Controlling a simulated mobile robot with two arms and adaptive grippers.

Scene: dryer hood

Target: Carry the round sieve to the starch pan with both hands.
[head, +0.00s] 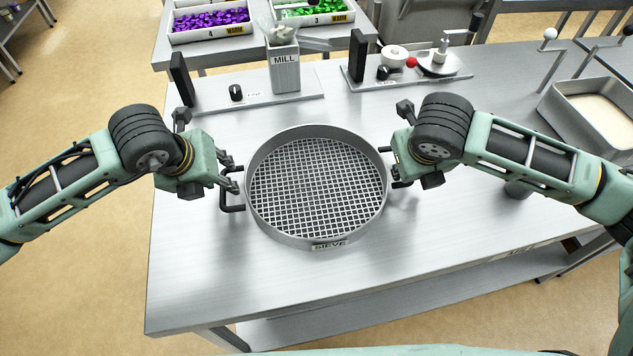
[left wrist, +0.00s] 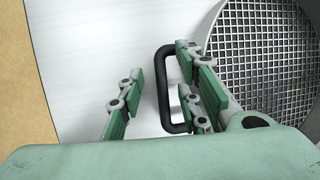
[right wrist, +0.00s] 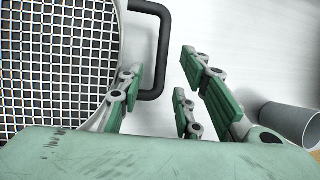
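The round sieve (head: 318,190), a metal ring with a wire mesh and a SIEVE label, sits on the steel table. Its black left handle (left wrist: 164,90) lies between the spread fingers of my left gripper (head: 233,178), which is open. Its black right handle (right wrist: 164,50) lies between the spread fingers of my right gripper (head: 391,166), also open. The sieve also shows in the left wrist view (left wrist: 265,45) and the right wrist view (right wrist: 55,70). A rectangular metal pan (head: 562,122) with pale contents, apparently the starch pan, stands at the far right.
A mill (head: 284,68) and a plate with a black knob (head: 236,93) stand behind the sieve. A second device with a red ball (head: 411,62) stands farther right. A grey cup (right wrist: 288,120) is right of my right gripper. The table's front is clear.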

